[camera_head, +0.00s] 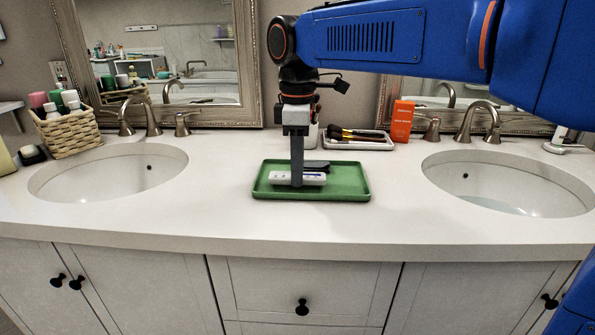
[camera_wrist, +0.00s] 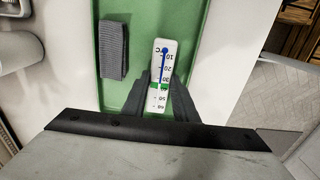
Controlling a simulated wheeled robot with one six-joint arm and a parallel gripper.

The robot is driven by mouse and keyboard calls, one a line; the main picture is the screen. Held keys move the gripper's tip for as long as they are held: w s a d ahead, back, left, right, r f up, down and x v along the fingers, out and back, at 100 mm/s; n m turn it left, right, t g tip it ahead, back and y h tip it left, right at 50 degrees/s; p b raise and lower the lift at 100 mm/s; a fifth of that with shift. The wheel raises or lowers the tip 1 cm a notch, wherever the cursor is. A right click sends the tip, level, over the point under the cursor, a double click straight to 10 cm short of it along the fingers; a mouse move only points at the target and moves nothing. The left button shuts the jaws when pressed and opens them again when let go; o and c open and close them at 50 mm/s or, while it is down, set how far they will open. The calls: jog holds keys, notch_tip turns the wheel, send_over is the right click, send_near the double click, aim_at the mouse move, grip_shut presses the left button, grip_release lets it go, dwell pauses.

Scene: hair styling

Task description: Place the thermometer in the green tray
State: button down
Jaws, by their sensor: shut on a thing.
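The thermometer (camera_wrist: 164,60) is a white strip with a blue column and a scale. My gripper (camera_wrist: 161,88) is shut on it, one finger on each side. In the head view the thermometer (camera_head: 312,179) lies level in my gripper (camera_head: 297,183), over the green tray (camera_head: 340,192). It is within the tray's outline, at or just above its floor; I cannot tell if it touches. The green tray also shows in the wrist view (camera_wrist: 141,30).
A dark grey ribbed object (camera_wrist: 114,50) lies in the tray beside the thermometer. Behind the tray are a white dish (camera_head: 345,144) with brushes and an orange box (camera_head: 402,120). Sinks flank it at left (camera_head: 110,172) and right (camera_head: 510,182). The counter in front is clear.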

jog(key=shift+f, duration=0.45)
jog(key=shift+f, duration=0.1)
jog(key=c, duration=1.4)
grip_release()
notch_tip(320, 180, up, 12)
